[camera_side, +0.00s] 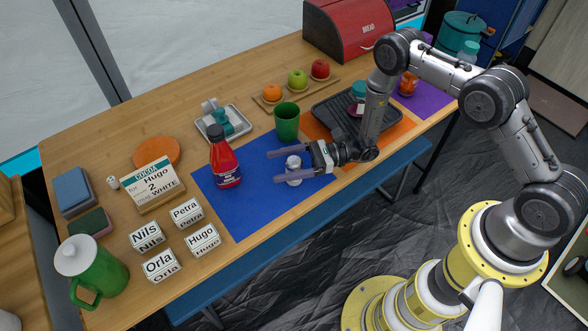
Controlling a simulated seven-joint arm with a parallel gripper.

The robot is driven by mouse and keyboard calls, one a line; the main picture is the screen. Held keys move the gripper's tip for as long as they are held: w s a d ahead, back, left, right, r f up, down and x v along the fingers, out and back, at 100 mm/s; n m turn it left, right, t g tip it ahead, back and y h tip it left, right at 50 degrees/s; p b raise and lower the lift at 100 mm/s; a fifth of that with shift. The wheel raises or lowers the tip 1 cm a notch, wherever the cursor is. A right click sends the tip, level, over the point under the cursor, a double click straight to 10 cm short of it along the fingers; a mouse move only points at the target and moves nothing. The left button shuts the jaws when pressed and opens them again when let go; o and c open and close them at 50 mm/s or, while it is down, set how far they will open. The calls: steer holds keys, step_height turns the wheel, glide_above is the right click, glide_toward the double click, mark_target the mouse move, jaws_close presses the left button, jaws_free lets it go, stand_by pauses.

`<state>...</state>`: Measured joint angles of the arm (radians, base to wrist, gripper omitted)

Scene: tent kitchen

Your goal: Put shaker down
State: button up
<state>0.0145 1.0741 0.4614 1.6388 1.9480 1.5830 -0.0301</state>
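The shaker (293,163) is a small whitish-silver piece near the front of the blue mat (230,215). It looks upright and seems to stand on the mat. My gripper (273,167) reaches in from the right, low over the mat, its two dark fingers pointing left. One finger lies behind the shaker and the other in front, hiding part of its lower body. The fingers are spread wider than the shaker, so the gripper looks open around it. Whether either finger touches it is too small to tell.
A red bottle (224,163) stands left of the gripper, and a green cup (287,122) stands close behind it. A dark tray (335,105) lies behind my wrist. Name blocks (186,212) and a cocoa sign (152,184) stand left. The mat's front-left part is clear.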

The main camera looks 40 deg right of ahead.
jaws_close()
steer(key=shift+r, duration=0.1)
